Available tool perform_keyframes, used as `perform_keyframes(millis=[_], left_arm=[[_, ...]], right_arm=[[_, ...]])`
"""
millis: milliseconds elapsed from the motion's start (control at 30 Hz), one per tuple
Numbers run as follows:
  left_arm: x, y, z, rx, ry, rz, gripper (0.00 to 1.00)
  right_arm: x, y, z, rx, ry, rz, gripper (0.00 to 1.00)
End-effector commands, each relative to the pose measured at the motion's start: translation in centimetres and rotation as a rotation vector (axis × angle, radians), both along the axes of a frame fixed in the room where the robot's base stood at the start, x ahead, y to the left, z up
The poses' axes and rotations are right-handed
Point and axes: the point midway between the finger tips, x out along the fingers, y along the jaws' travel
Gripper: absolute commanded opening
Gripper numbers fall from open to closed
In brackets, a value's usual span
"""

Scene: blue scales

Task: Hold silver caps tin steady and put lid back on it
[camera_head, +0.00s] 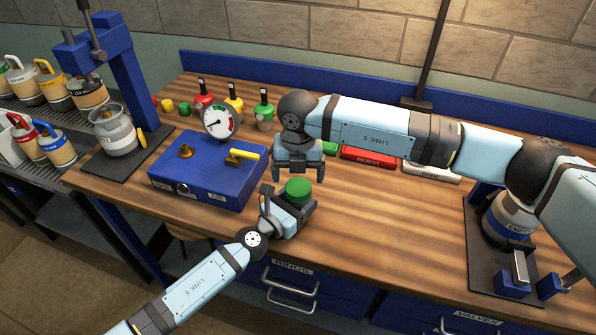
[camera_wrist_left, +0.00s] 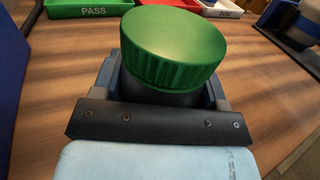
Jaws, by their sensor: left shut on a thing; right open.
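The tin is mostly hidden in my left gripper; its dark grey side (camera_wrist_left: 165,94) shows in the left wrist view. The green ribbed lid (camera_head: 298,187) sits on top of the tin, and it fills the middle of the left wrist view (camera_wrist_left: 172,45). The lid looks slightly tilted there; I cannot tell whether it is fully seated. My left gripper (camera_head: 294,208) is shut around the tin near the table's front edge. My right gripper (camera_head: 298,174) is open and empty, pointing down just above and behind the lid, its fingers apart.
A blue box with a gauge (camera_head: 207,170) stands left of the tin. A red tray (camera_head: 367,158) and a white tray (camera_head: 432,172) lie behind, under my right arm. A stand with a cylinder (camera_head: 510,220) is at right. Bare wooden tabletop (camera_head: 390,230) lies between.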

Motion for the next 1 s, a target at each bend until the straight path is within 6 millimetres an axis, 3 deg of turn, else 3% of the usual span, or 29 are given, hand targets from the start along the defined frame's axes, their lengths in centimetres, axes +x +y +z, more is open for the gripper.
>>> perform_keyframes(millis=[167, 400, 600, 1000], left_arm=[[0.0, 0.0, 0.0, 0.000, 0.000, 0.000, 0.00], [0.0, 0.0, 0.0, 0.000, 0.000, 0.000, 0.00], [0.0, 0.0, 0.0, 0.000, 0.000, 0.000, 0.00], [0.0, 0.0, 0.0, 0.000, 0.000, 0.000, 0.00]], right_arm=[[0.1, 0.1, 0.6, -0.002, -0.004, 0.167, 0.89], [0.4, 0.2, 2.1, -0.001, -0.003, 0.579, 0.89], [0.6, 0.0, 3.0, 0.000, 0.000, 0.817, 0.89], [0.7, 0.0, 3.2, 0.001, 0.000, 0.888, 0.89]])
